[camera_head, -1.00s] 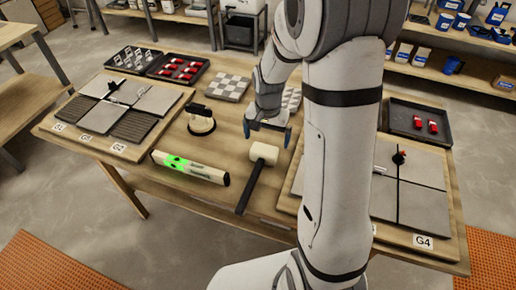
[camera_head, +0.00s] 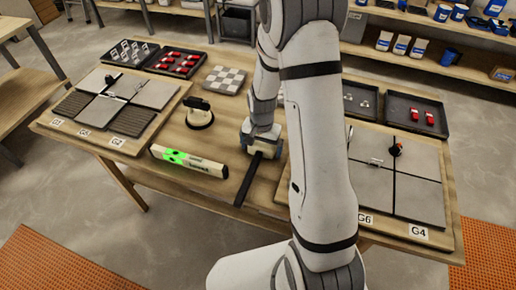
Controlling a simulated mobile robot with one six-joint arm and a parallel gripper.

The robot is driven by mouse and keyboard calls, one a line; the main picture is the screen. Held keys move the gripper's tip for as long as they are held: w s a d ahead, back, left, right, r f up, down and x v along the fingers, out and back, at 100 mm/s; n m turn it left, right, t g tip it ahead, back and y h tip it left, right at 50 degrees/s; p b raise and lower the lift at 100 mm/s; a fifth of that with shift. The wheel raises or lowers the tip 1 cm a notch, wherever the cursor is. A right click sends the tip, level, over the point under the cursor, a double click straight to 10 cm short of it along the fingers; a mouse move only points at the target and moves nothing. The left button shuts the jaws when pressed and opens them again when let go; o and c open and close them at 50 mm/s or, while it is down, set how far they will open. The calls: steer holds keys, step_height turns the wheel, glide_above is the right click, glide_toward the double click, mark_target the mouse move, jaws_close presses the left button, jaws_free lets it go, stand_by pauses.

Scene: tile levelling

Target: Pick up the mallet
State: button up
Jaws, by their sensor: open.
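The mallet lies on the wooden table, left of my arm in the head view. Its black handle (camera_head: 247,182) points toward the table's front edge. Its pale head is mostly hidden by my gripper (camera_head: 262,142). My gripper is low over the head, with its blue-tipped fingers open and pointing down. I cannot tell whether the fingers touch the head.
A level with green lights (camera_head: 189,161) lies just left of the mallet. A suction cup lifter (camera_head: 199,113) stands behind it. Tile boards flank the middle, the left one (camera_head: 72,133) fully visible, the right one (camera_head: 442,236) partly behind my arm.

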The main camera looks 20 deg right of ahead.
steer(key=shift+c, duration=0.2)
steer(key=shift+r, duration=0.15)
steer(key=c, duration=1.3)
